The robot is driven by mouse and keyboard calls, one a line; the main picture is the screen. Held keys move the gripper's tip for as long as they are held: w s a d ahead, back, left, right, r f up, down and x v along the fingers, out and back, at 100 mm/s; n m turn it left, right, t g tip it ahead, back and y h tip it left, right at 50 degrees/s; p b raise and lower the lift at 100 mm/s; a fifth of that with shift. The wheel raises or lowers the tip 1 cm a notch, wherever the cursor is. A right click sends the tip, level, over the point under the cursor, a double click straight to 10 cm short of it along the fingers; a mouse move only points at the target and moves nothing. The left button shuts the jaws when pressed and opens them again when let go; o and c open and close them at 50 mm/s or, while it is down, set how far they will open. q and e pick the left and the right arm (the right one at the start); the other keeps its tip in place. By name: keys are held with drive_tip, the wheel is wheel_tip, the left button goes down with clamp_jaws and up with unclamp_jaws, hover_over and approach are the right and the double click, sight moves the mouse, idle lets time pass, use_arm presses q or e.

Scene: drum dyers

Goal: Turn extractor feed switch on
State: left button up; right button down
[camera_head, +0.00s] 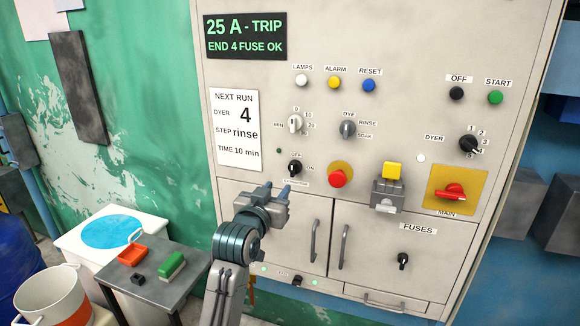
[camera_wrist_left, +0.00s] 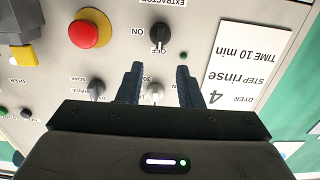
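The extractor feed switch (camera_head: 295,168) is a black rotary knob on the grey panel, with OFF above it, ON to its right and an EXTRACTOR label below. It also shows upside down in the left wrist view (camera_wrist_left: 160,37), where its pointer appears to face OFF. My left gripper (camera_head: 276,191) is in front of the panel, just below and left of the knob, and partly covers the label area. In the left wrist view its two dark fingers (camera_wrist_left: 157,80) are apart with nothing between them, and the knob lies beyond their tips, untouched. My right gripper is not visible.
A red button on a yellow disc (camera_head: 338,175) is right of the switch. A white knob (camera_head: 296,123) and a grey dye knob (camera_head: 348,129) sit above. Cabinet door handles (camera_head: 315,240) protrude below. A small table (camera_head: 150,290) stands at lower left.

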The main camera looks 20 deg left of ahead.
sight(292, 166)
use_arm(q)
drive_tip(key=w+p, duration=0.1)
drive_tip(key=w, duration=0.2)
drive_tip(key=w+p, duration=0.1)
drive_tip(key=w, duration=0.2)
drive_tip(key=w+r+p, duration=0.1)
drive_tip(key=w+p, duration=0.1)
drive_tip(key=w, duration=0.1)
drive_tip(key=shift+w+d+r, duration=0.1)
drive_tip(key=shift+w+d, duration=0.05)
drive_tip(key=shift+w, duration=0.65)
drive_tip(key=shift+c, duration=0.4)
clamp_jaws()
